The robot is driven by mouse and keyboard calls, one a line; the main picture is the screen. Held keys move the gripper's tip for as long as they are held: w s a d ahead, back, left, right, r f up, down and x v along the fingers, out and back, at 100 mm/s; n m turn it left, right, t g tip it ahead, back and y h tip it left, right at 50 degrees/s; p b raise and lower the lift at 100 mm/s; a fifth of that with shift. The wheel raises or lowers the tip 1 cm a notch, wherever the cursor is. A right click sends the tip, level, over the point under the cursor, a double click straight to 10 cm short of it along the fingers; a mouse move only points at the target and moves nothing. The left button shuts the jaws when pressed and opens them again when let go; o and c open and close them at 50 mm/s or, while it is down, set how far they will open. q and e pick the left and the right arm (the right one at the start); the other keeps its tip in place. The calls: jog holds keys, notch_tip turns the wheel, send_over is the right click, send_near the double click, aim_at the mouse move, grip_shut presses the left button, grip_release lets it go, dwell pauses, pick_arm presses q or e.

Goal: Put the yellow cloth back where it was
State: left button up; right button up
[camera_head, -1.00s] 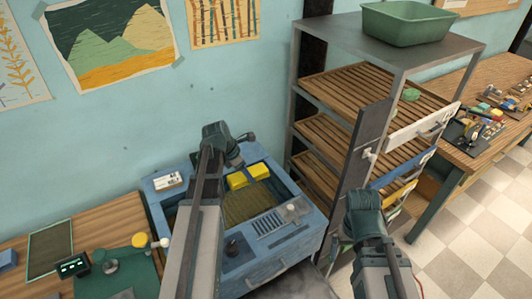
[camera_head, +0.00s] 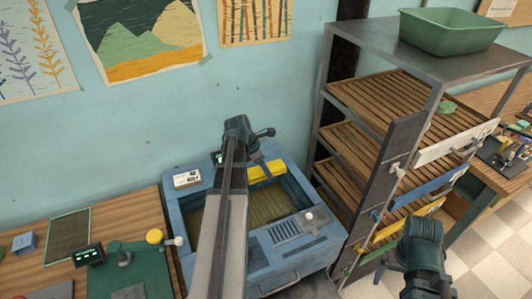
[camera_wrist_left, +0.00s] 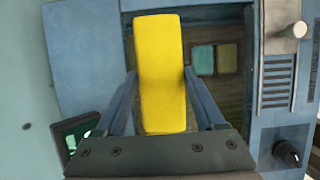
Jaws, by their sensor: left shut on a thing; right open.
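The yellow cloth (camera_wrist_left: 160,75), a thick block-like shape, stands between the fingers of my left gripper (camera_wrist_left: 160,95) in the left wrist view. That gripper is shut on it, over the blue sink-like unit (camera_wrist_left: 85,50). In the head view, my left gripper (camera_head: 252,150) is above the blue unit (camera_head: 300,170), and a yellow piece (camera_head: 268,170) shows beside it at the back of the basin. The arm hides part of the basin. My right gripper (camera_head: 422,235) is open, in front of the shelf at the lower right, its fingertips hard to see.
A metal rack with slatted shelves (camera_head: 365,95) stands right of the blue unit and carries a green tub (camera_head: 450,32). A wooden bench (camera_head: 115,225) with a green-based device is at left. Teal (camera_wrist_left: 203,60) and yellowish (camera_wrist_left: 227,57) patches show inside the basin.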

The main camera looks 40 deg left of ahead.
pick_arm(q)
jog(key=b, duration=0.1)
send_near(267, 155)
jog(key=shift+w+d+f, duration=0.55)
jog(key=shift+d+f, duration=0.25)
jog(key=shift+d, duration=0.1)
jog(key=f+b, duration=0.4)
jog(key=shift+w+a, duration=0.25)
jog(key=shift+w, duration=0.15)
jog(key=shift+r, duration=0.2)
jog(key=shift+f, duration=0.1)
jog(key=o, duration=0.9)
jog(key=shift+f, duration=0.1)
jog(key=o, duration=0.4)
